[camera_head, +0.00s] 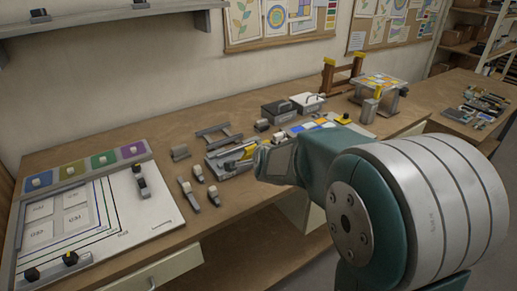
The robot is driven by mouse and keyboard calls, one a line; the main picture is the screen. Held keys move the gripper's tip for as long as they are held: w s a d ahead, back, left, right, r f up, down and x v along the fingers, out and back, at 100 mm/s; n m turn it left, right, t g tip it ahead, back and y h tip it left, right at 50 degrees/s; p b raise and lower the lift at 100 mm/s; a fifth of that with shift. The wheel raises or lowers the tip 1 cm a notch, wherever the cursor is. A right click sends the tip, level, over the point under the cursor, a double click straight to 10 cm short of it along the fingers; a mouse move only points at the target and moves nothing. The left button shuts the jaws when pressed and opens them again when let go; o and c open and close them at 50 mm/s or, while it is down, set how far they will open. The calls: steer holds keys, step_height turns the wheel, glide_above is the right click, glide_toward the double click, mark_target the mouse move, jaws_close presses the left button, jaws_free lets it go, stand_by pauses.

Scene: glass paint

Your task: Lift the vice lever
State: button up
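My arm reaches in from the right, and its large teal and silver joint covers much of the right side. My gripper (246,157) is small in view at the left end of the arm, low over the workbench. It overlaps a grey metal fixture (221,142) with a yellow part, and I cannot tell whether they touch. The fingers blend with the fixture, so their opening is unclear. I cannot pick out the vice lever for certain; it may be part of this fixture or hidden behind my arm.
The wooden workbench (160,127) carries a white board (147,208) at left and several small tools (198,173) left of my gripper. Dark boxes (279,110) and a tile-topped stand (382,82) are behind. A wall shelf (100,15) hangs upper left.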

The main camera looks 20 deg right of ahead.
steer(key=shift+v, duration=1.55)
